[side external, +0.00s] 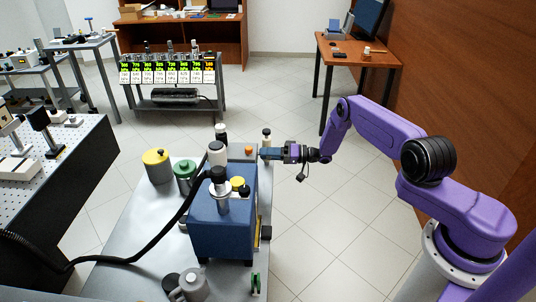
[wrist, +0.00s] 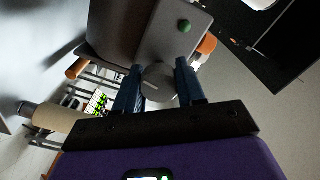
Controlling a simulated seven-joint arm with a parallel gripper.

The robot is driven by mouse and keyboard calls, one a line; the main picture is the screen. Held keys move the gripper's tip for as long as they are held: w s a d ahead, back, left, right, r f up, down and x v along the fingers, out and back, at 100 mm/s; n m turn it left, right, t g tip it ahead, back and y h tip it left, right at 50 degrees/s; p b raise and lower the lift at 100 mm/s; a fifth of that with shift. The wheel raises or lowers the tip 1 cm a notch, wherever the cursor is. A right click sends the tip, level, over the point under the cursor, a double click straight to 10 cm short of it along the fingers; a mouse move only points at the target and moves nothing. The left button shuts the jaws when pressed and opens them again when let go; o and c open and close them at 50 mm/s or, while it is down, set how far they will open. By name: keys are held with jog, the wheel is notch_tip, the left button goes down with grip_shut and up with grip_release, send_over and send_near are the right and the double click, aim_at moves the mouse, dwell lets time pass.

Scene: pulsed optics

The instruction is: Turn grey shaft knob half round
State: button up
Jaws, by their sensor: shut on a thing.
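The grey shaft knob (wrist: 157,82) is a round grey piece with a pale line on its face, seen in the wrist view. My gripper (wrist: 158,76) has its two blue fingers on either side of the knob and is shut on it. Behind the knob is a grey panel (wrist: 168,40) with a green button (wrist: 184,26). In the side view my gripper (side external: 264,153) reaches in from the right at the right side of a grey box with an orange cap (side external: 248,150). The knob itself is hidden there.
A blue housing (side external: 222,215) stands on the grey bench (side external: 130,240), nearer the camera. A black hose (side external: 150,240) runs across the bench. A yellow-topped can (side external: 157,165) and a green-topped can (side external: 186,176) stand to the left. The floor right of the bench is clear.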

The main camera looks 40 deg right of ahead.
jog(key=shift+d+n, duration=0.1)
jog(key=shift+n, duration=0.7)
jog(key=o, duration=1)
jog(key=shift+o, duration=0.2)
jog(key=shift+s, duration=0.1)
jog(key=v, duration=1.7)
jog(key=shift+s+d+r, duration=0.1)
jog(key=shift+d, duration=0.05)
